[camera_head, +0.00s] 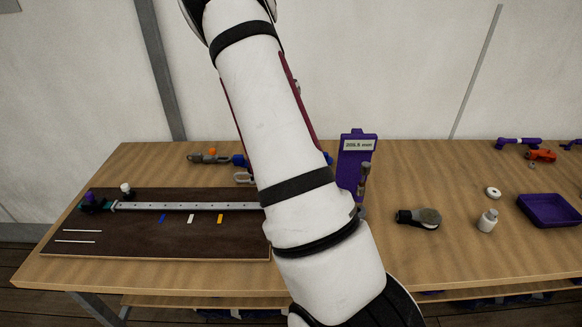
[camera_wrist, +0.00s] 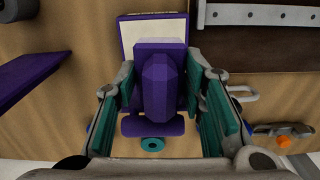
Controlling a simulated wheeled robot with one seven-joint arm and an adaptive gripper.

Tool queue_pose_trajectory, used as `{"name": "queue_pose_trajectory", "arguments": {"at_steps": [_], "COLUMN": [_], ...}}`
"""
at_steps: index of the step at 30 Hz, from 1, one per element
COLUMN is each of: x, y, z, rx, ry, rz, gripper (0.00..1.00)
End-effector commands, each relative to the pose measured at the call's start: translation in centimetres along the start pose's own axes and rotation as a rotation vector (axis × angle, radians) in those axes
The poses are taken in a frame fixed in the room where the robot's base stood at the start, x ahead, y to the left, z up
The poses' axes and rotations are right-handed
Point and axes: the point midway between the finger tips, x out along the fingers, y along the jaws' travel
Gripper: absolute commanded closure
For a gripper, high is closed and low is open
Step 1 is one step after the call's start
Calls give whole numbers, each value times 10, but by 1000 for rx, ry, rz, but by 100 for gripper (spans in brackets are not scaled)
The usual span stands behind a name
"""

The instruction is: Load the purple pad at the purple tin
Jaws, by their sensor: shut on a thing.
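In the wrist view my gripper (camera_wrist: 160,100), with teal finger pads, is shut on a purple faceted piece (camera_wrist: 158,85). Whether this piece is the purple pad I cannot tell for sure. In the head view my gripper is not visible; my white arm covers the middle. A shallow purple tray-like tin (camera_head: 548,222) stands at the right of the table. A purple slab (camera_wrist: 28,75) at the left of the wrist view may be part of it, but I cannot tell.
A purple stand (camera_head: 357,160) with a white number label is upright mid-table. A dark board (camera_head: 150,238) with a metal rail lies left. A grey-headed tool (camera_head: 420,218), white bottle (camera_head: 488,220) and white ring (camera_head: 493,192) lie right. Bare wood shows between them.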

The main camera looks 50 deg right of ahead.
Motion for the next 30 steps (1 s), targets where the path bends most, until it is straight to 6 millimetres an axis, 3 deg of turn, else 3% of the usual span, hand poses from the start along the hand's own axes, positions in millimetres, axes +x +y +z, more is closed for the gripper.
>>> {"name": "queue_pose_trajectory", "arguments": {"at_steps": [5, 21, 30], "x": [1, 49, 58], "y": [9, 8, 8], "z": [-2, -2, -2], "rx": [20, 20, 19], "ry": [1, 0, 2], "rz": [0, 0, -1], "gripper": [85, 85, 85]}}
